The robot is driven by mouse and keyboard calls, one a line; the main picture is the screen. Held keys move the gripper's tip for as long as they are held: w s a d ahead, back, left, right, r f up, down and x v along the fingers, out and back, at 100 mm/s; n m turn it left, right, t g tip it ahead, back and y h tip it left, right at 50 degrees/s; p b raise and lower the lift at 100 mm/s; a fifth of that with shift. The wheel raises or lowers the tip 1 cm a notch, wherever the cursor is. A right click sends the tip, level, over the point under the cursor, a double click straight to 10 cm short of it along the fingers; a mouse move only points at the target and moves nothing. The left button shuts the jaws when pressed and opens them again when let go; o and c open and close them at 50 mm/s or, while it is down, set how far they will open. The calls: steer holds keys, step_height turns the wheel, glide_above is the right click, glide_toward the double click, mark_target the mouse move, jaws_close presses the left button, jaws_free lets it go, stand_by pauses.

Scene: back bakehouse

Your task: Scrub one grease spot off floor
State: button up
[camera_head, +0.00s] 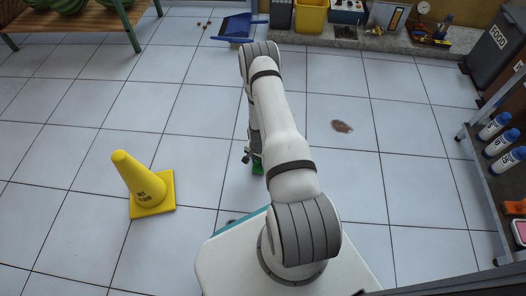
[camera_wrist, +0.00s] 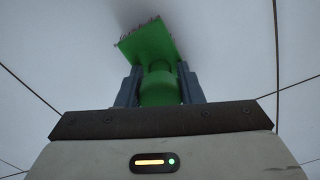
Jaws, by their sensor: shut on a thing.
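My gripper (camera_wrist: 159,82) is shut on the handle of a green scrub brush (camera_wrist: 148,40), which has a flat block with bristles along its edge. In the head view the brush (camera_head: 258,168) shows only partly beside my arm, low over the floor or on it; I cannot tell if it touches. A brown grease spot (camera_head: 342,127) lies on the pale tiles to the right of my arm, apart from the brush. A second dark patch (camera_head: 232,221) shows at the edge of my base, mostly hidden.
A yellow wet-floor cone (camera_head: 143,184) stands to the left. A wooden bench (camera_head: 75,38) is at the back left. A blue dustpan (camera_head: 237,27) lies at the back near dark crumbs (camera_head: 205,24). Open tiles surround the brown spot.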

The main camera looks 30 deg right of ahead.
steer(key=shift+s+d, duration=0.2)
steer(key=shift+d, duration=0.1)
steer(key=shift+r+p, duration=2.4)
steer(key=shift+r, duration=1.65)
